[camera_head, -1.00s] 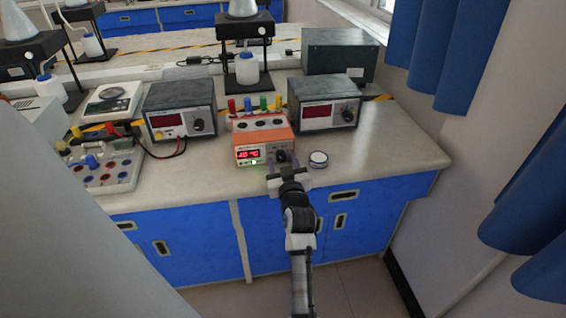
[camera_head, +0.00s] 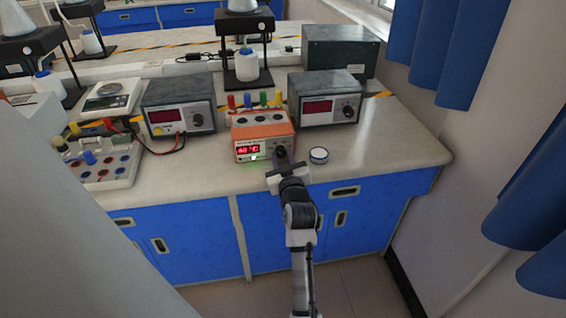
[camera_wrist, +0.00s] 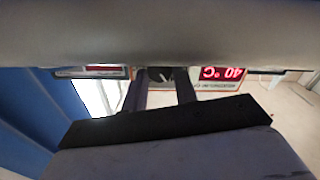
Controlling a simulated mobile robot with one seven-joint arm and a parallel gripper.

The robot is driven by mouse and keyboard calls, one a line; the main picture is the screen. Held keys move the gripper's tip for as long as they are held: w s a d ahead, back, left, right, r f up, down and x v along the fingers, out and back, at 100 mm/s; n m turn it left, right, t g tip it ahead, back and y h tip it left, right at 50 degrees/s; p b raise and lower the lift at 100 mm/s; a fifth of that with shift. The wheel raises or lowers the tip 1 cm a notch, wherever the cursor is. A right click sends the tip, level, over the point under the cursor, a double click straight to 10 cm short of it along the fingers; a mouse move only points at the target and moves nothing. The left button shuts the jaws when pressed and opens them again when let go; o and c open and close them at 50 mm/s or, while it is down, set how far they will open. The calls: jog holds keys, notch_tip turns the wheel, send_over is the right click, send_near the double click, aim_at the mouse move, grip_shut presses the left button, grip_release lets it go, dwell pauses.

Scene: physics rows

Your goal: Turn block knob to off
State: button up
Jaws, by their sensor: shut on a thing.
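The orange block heater (camera_head: 262,134) stands near the front edge of the bench. Its red display (camera_head: 248,150) is lit, and the wrist view shows the display (camera_wrist: 223,73) upside down, reading 40 °C. A green light glows below it. The dark round knob (camera_wrist: 160,74) is on the right of the heater's front panel, between my fingers in the wrist view. My gripper (camera_head: 281,160) is at the front panel, shut on the knob. In the head view the gripper partly hides the knob.
A small round white-lidded container (camera_head: 318,155) stands close to the right of my gripper. Power supplies (camera_head: 179,107) (camera_head: 325,97) flank the heater. Colored vials (camera_head: 255,100) stand at its back. Bare bench lies to the right; blue cabinets (camera_head: 190,240) are below.

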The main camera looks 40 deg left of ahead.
jog(key=n+b, duration=0.3)
jog(key=shift+f, duration=0.25)
jog(key=n+b, duration=0.4)
jog(key=n, duration=0.1)
jog(key=shift+r, duration=0.15)
jog(key=shift+n+b, duration=0.3)
jog(key=shift+n, duration=0.1)
jog(key=o, duration=1)
jog(key=shift+c, duration=0.2)
jog(key=shift+s, duration=0.1)
jog(key=shift+r, duration=0.1)
